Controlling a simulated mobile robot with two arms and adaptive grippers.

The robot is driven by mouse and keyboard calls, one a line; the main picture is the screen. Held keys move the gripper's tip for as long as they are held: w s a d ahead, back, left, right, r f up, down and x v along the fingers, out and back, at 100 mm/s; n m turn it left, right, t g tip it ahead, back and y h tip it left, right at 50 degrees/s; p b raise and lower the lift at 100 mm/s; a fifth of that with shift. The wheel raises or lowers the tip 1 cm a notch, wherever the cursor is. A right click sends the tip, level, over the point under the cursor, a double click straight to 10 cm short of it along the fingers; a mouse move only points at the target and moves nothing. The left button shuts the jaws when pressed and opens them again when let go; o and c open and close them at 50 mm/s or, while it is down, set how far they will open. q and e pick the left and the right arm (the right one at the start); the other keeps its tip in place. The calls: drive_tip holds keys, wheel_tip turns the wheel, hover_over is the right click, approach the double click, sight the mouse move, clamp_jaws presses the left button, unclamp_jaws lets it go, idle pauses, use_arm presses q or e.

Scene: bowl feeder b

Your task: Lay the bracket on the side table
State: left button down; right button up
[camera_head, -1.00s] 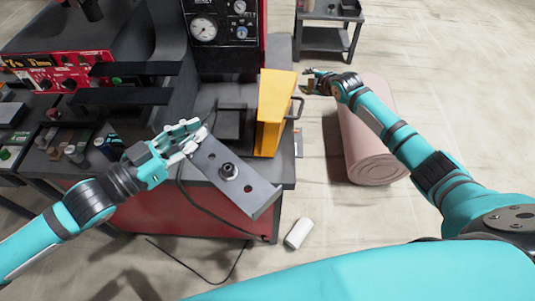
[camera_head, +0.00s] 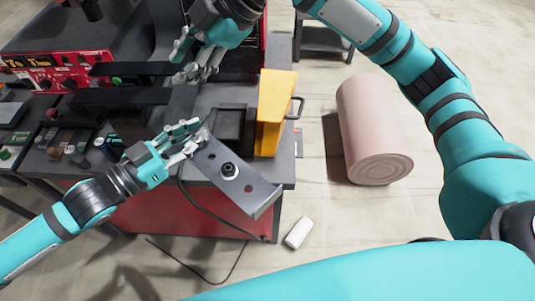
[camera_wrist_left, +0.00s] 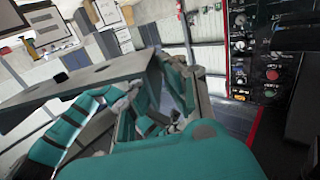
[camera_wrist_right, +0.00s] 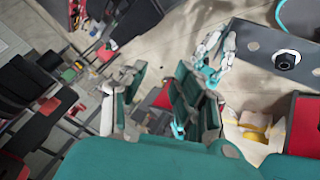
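The bracket (camera_head: 235,175) is a flat grey metal plate with holes, a dark round fitting in its middle and a bent lip at its end. My left gripper (camera_head: 192,143) is shut on its left end and holds it tilted near the workbench's front edge. In the left wrist view the bracket (camera_wrist_left: 85,88) extends left from the fingers. The right wrist view shows the bracket (camera_wrist_right: 280,58) too. My right gripper (camera_head: 195,72) is open and empty, above the bench beyond the left one. A small dark table (camera_head: 322,42), likely the side table, stands at the back, partly covered by my right arm.
The workbench (camera_head: 180,215) carries a yellow block-like part (camera_head: 275,110) with a handle, a dark gauge panel and a red control box (camera_head: 55,72). A pink cylinder (camera_head: 370,130) and a small white object (camera_head: 298,233) are on the floor. A cable hangs at the bench front.

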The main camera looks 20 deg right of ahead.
use_arm(q)
drive_tip(key=shift+r, duration=0.1)
use_arm(e)
drive_tip(key=s+n+g+h, duration=0.1)
drive_tip(key=s+g+h, duration=0.1)
drive_tip(key=s, duration=0.9)
drive_tip(key=n+h, duration=0.1)
drive_tip(key=h, duration=0.5)
hover_over(267, 199)
drive_tip(key=f, duration=0.2)
drive_tip(key=shift+g, duration=0.3)
wheel_tip(267, 199, down, 12)
drive_tip(key=shift+r, duration=0.25)
clamp_jaws()
use_arm(q)
drive_tip(key=c, duration=1.4)
unclamp_jaws()
